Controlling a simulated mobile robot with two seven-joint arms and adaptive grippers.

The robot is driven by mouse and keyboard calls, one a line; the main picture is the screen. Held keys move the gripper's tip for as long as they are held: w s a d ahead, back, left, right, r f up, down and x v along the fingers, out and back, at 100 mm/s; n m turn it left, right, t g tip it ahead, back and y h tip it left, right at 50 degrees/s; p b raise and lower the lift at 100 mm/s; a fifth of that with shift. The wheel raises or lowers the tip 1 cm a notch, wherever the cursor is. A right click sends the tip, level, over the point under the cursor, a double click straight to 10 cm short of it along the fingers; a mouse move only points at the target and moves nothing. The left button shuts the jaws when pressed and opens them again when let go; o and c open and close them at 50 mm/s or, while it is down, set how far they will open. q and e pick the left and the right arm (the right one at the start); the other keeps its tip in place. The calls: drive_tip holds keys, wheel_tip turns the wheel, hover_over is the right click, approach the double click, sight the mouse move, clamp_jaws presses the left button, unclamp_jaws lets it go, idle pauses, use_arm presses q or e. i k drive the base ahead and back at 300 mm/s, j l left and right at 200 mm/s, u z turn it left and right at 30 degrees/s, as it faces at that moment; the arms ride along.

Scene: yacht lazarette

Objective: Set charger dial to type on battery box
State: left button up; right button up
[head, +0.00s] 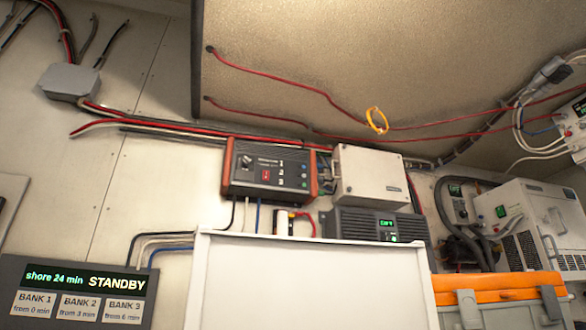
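The charger (268,190) is a dark box with orange-red ends, mounted on the wall at the middle of the head view. A round dial (246,162) sits at the upper left of its face; its pointer setting is too small to read. A red switch or label and several small marks are beside it. No box marked as the battery box can be read; a grey box with an orange lid (500,289) stands at the lower right, its front partly cut off. Neither of my grippers is in view.
A display (80,284) at lower left reads "shore 24 min STANDBY" above three bank labels. A white panel (310,285) stands below the charger. A white box (370,176), a green-lit dark unit (350,222) and a white vented unit (530,225) are to the right. Cables run overhead.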

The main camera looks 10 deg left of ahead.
sight(247, 160)
drive_tip(key=i+j+z, duration=0.25)
drive_tip(key=z, duration=0.15)
drive_tip(key=i+j+z, duration=0.35)
drive_tip(key=k+l, duration=0.05)
drive_tip(key=k, duration=0.05)
